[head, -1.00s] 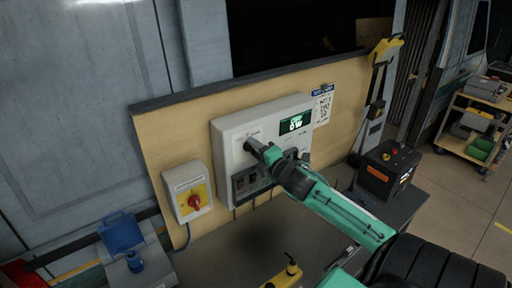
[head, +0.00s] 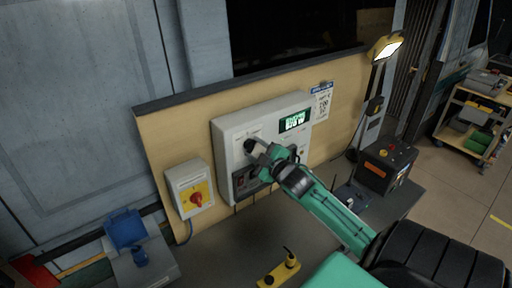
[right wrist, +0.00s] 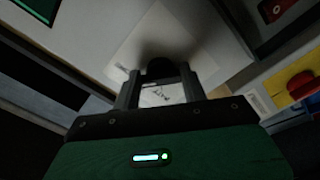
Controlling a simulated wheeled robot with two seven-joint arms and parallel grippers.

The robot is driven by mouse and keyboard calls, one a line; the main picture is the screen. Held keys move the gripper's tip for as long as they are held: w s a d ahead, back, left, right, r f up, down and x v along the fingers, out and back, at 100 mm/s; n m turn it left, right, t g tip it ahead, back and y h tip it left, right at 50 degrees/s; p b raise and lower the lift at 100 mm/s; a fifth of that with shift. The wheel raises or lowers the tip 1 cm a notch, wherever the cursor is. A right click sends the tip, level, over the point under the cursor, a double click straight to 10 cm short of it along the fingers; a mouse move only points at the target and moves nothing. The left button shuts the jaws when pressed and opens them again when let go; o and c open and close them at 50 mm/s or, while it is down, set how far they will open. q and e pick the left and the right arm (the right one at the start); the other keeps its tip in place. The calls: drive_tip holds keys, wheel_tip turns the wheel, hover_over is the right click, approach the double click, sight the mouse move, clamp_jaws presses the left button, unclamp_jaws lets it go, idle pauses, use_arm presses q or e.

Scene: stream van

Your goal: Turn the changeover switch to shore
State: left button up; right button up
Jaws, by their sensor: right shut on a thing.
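The changeover switch is a black knob (head: 249,145) on the left part of the pale wall panel (head: 228,160). My right gripper (head: 256,147) reaches it from the lower right and is shut on the knob. In the right wrist view the dark knob (right wrist: 160,67) sits between the two fingers (right wrist: 160,85). The fingers hide much of the knob, so I cannot tell which position it points to. A lit green display (head: 295,121) is at the panel's upper right. My left gripper is not in view.
A lit work lamp (head: 387,48) and a black box (head: 386,167) stand right. A yellow device (head: 279,270) and a blue-lidded socket box (head: 126,229) are at the front.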

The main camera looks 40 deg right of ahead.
drive_tip(key=shift+m, duration=0.6)
drive_tip(key=o, duration=1)
drive_tip(key=shift+s+f, duration=0.1)
drive_tip(key=s+a+b, duration=0.1)
drive_tip(key=s+b, duration=0.4)
drive_tip(key=s, duration=0.8)
drive_tip(key=shift+s+a, duration=0.25)
drive_tip(key=shift+s, duration=0.05)
